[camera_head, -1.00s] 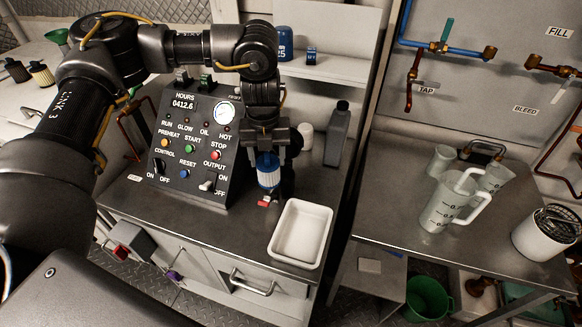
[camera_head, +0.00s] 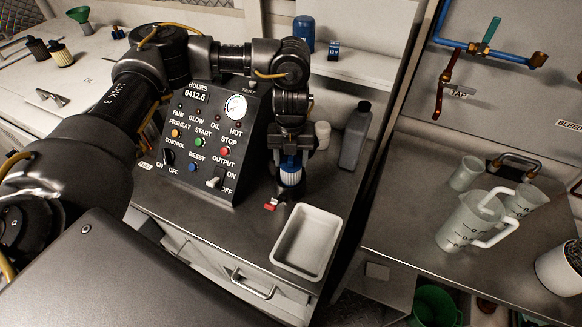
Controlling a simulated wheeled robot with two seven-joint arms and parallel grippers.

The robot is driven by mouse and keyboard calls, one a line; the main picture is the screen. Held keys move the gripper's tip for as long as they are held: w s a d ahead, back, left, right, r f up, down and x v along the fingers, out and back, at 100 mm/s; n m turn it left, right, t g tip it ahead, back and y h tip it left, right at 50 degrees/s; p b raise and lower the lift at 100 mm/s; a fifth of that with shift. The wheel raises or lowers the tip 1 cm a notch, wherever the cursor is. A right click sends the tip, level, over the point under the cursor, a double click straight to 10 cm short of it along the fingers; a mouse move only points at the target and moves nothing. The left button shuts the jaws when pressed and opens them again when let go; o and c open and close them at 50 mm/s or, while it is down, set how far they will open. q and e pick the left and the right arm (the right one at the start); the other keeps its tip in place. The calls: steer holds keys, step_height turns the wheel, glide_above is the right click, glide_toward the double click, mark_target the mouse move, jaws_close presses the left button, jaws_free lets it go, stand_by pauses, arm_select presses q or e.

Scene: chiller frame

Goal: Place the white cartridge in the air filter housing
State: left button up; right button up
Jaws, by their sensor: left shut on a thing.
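My left gripper (camera_head: 290,155) points down at the right side of the control panel. It is shut on a white pleated cartridge (camera_head: 291,177) with blue on its upper part. The cartridge hangs upright above the grey bench, behind the white tray. A dark shape shows just behind and below it, mostly hidden, and I cannot tell whether it is the air filter housing. I cannot pick out the housing with certainty. My right gripper is not in view.
The control panel (camera_head: 205,140) stands left of the gripper. A white tray (camera_head: 278,252), a grey bottle (camera_head: 355,138) and a small white cup (camera_head: 322,134) are near. A red piece (camera_head: 270,206) lies on the bench. Measuring jugs (camera_head: 468,222) stand on the right bench.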

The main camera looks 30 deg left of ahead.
mark_target(290, 167)
arm_select(q)
steer(key=f, duration=0.3)
steer(key=shift+s+f, duration=0.35)
steer(key=shift+w+f, duration=0.15)
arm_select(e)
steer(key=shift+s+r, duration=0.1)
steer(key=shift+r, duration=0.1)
arm_select(q)
steer(key=shift+s+f, duration=0.1)
steer(key=shift+s, duration=0.1)
steer(key=o, duration=1.2)
steer(key=shift+w+r, duration=0.2)
steer(key=shift+r, duration=0.25)
steer(key=shift+o, duration=0.3)
step_height(290, 167, up, 10)
steer(key=shift+r+b, duration=0.2)
steer(key=shift+b, duration=0.5)
steer(key=shift+s+r, duration=0.15)
steer(key=shift+r, duration=0.45)
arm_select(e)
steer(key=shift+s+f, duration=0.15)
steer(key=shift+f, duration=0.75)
